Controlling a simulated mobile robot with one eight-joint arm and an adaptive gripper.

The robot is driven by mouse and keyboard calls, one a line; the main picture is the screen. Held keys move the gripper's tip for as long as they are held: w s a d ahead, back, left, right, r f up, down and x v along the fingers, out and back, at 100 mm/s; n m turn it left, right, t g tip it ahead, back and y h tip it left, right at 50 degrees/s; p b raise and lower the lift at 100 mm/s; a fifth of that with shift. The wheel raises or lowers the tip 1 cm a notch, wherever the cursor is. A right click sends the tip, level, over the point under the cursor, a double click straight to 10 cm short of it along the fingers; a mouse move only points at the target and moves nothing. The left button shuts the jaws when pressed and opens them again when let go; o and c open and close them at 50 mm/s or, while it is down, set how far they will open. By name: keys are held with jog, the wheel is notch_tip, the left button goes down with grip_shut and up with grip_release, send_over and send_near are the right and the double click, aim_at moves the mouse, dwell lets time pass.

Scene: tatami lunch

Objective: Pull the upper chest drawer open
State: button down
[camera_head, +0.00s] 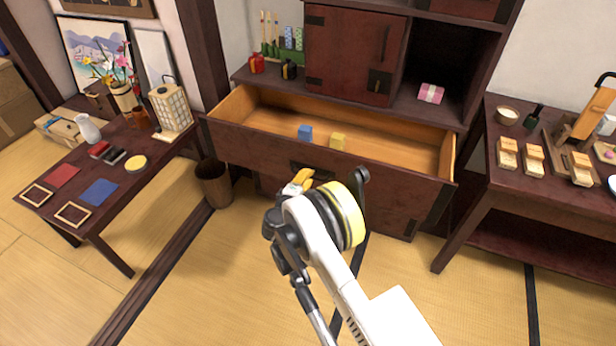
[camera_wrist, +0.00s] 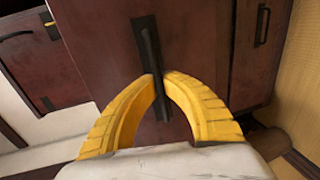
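The upper chest drawer (camera_head: 245,144) is pulled well out of the dark red chest, and its pale wooden inside shows. A small blue cube (camera_head: 305,132) and a yellow cube (camera_head: 338,141) lie in it. My gripper (camera_head: 301,179) is at the drawer's front, near its middle. In the wrist view, my gripper's yellow fingers (camera_wrist: 162,80) close from both sides on a long black handle (camera_wrist: 147,45) on a dark red front. The fingertips appear to touch the handle. My arm hides part of the lower chest in the head view.
A low table (camera_head: 122,187) with a lantern (camera_head: 170,108) stands left, beside a waste bin (camera_head: 213,185). A side table (camera_head: 481,187) with food blocks stands right. A closed cabinet door (camera_head: 345,50) is above the drawer. Tatami floor (camera_head: 215,290) in front is clear.

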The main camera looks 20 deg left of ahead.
jog(key=shift+w, duration=0.1)
jog(key=c, duration=1.5)
grip_release()
jog(key=shift+c, duration=0.2)
jog(key=v, duration=0.7)
jog(key=shift+s, duration=0.25)
jog(key=shift+r, duration=0.1)
